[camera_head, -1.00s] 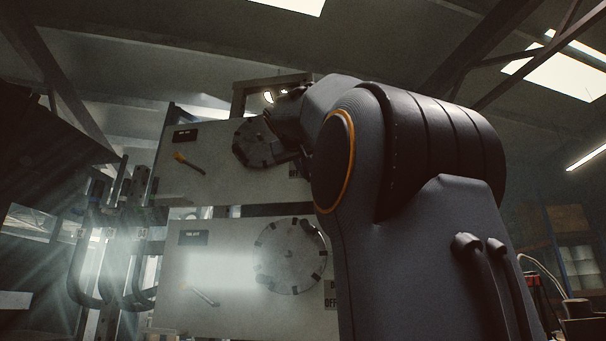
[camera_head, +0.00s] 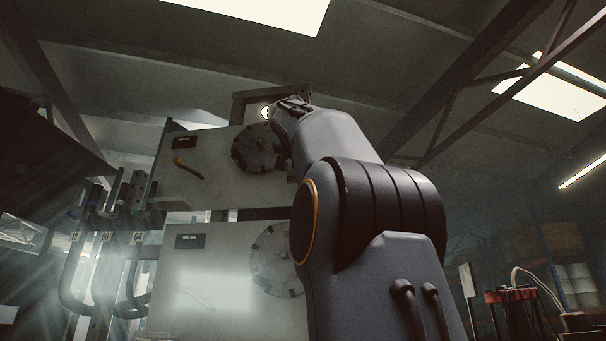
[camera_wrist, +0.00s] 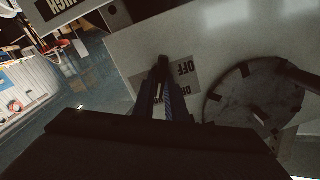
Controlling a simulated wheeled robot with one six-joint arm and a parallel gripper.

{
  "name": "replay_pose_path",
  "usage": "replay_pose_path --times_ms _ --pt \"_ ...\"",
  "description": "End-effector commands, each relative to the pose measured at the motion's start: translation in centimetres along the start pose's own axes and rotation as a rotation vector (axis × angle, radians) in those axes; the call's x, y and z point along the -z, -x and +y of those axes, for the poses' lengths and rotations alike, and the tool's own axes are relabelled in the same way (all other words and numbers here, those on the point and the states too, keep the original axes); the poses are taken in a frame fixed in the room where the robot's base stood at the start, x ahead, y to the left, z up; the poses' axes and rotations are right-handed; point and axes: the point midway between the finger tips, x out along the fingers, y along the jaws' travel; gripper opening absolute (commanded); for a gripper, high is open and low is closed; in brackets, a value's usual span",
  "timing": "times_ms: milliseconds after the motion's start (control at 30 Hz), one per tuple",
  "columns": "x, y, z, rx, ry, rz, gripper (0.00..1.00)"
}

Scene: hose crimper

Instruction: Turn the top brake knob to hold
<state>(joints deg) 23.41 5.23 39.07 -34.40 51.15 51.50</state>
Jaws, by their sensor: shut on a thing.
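The upper pale panel (camera_head: 213,167) carries a dark round disc (camera_head: 257,148) and an orange-tipped lever (camera_head: 187,168). In the head view my gripper is largely hidden behind my arm, at the disc's right side. In the wrist view my gripper (camera_wrist: 168,90) has its dark fingers close together in front of a panel, over a label reading OFF (camera_wrist: 187,72). A round notched disc (camera_wrist: 258,103) lies to their right. My gripper is shut on what seems to be the top brake knob, which the fingers hide. Its setting cannot be read.
A lower pale panel (camera_head: 215,265) has its own round disc (camera_head: 275,262) and a pale lever. Bent dark pipes (camera_head: 72,275) stand left of the panels. In the wrist view another labelled plate (camera_wrist: 60,12) is at upper left. Open floor shows beyond it.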

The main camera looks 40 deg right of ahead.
Motion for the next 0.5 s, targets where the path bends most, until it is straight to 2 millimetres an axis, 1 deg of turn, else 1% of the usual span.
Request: replay_pose_path --times_ms 200,500 --pt "-0.06 -0.06 0.08 -0.002 -0.039 -0.001 0.00" --pt "-0.03 -0.03 0.08 -0.002 -0.047 -0.001 0.00"
